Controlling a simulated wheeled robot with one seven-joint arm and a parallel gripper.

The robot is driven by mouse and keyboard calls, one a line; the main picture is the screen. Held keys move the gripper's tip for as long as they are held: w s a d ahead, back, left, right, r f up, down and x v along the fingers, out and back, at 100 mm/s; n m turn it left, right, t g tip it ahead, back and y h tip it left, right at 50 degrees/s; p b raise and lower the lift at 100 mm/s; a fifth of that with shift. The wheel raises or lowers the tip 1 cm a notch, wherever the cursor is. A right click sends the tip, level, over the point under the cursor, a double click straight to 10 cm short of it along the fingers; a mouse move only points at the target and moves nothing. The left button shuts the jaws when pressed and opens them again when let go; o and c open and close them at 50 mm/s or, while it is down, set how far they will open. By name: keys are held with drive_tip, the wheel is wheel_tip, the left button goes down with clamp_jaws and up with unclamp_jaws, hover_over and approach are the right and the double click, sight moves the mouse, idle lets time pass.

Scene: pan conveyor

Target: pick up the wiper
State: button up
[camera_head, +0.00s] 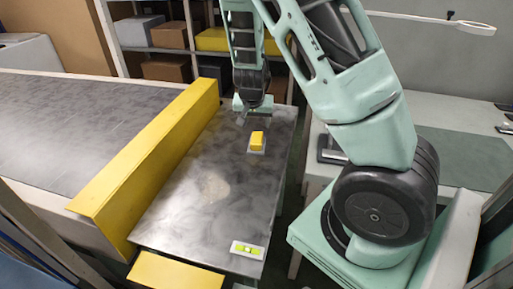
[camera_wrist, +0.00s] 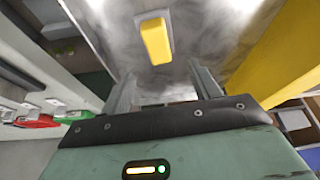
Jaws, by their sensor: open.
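The wiper, a yellow block on a grey-white base (camera_head: 257,141), lies on the grey metal table (camera_head: 195,190) near its far end. In the wrist view the wiper (camera_wrist: 156,40) shows at the top, just beyond the fingertips and roughly midway between them. My gripper (camera_head: 256,118) is above the table on the far side of the wiper. In the wrist view my gripper (camera_wrist: 161,72) has its two fingers spread apart with nothing between them. No contact with the wiper shows.
A white block with a green-yellow window (camera_head: 247,249) lies at the table's near edge. A yellow rail (camera_head: 150,160) runs along the table's left side, with a conveyor belt (camera_head: 70,120) beyond it. Shelves with boxes (camera_head: 168,35) stand behind. The table's middle is clear.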

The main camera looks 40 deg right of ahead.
sight(257, 137)
drive_tip(key=b+x, duration=0.1)
drive_tip(key=x, duration=0.4)
drive_tip(key=shift+s+b+x, duration=0.2)
drive_tip(key=shift+b+x, duration=0.4)
drive_tip(key=shift+x, duration=2)
drive_tip(key=c, duration=0.7)
wheel_tip(257, 137, up, 10)
drive_tip(key=p, duration=0.3)
drive_tip(key=shift+o, duration=0.8)
